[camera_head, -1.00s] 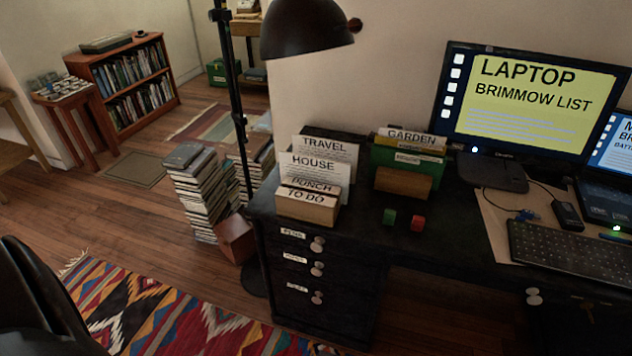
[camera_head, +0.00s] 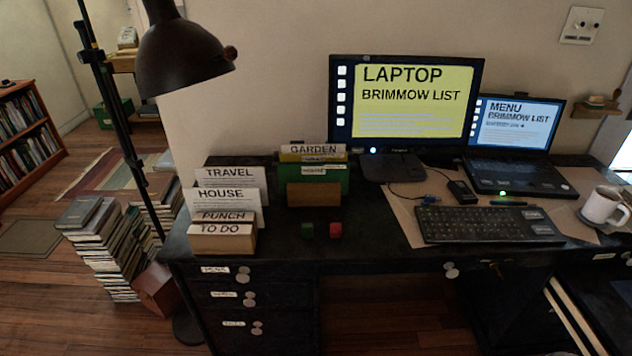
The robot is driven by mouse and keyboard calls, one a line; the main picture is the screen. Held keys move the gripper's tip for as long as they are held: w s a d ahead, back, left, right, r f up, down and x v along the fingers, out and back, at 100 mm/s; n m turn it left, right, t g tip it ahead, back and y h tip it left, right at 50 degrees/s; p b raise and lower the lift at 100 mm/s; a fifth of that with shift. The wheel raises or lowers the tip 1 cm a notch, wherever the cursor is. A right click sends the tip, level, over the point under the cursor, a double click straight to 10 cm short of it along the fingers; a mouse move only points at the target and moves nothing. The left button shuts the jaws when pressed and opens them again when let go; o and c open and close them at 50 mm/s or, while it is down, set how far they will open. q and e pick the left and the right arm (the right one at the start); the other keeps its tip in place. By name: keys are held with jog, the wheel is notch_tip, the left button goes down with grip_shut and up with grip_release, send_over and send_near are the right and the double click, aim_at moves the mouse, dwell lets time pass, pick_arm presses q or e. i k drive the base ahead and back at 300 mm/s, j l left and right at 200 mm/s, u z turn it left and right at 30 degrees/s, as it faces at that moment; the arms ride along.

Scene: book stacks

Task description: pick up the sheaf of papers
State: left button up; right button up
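White paper sheets with printed labels stand upright in a wooden holder (camera_head: 222,246) at the left end of the black desk. The labels read TRAVEL (camera_head: 230,175), HOUSE (camera_head: 226,196), PUNCH and TO DO. A second wooden holder (camera_head: 314,194) behind and to the right has green and yellow folders (camera_head: 325,175) with a GARDEN label. I cannot tell which of these is the sheaf of papers. Neither of my grippers is in view.
The black desk (camera_head: 370,240) holds a monitor (camera_head: 405,105), laptop (camera_head: 515,135), keyboard (camera_head: 488,224), white mug (camera_head: 602,206) and two small blocks, green and red (camera_head: 335,230). A lamp (camera_head: 180,60) and stacked books (camera_head: 105,245) stand at left.

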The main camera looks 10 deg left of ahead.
aim_at(198, 199)
jog(key=i+j+u, duration=0.4)
jog(key=i+u, duration=0.35)
jog(key=i+j+u, duration=0.1)
jog(key=i+u, duration=0.3)
jog(key=i, duration=0.05)
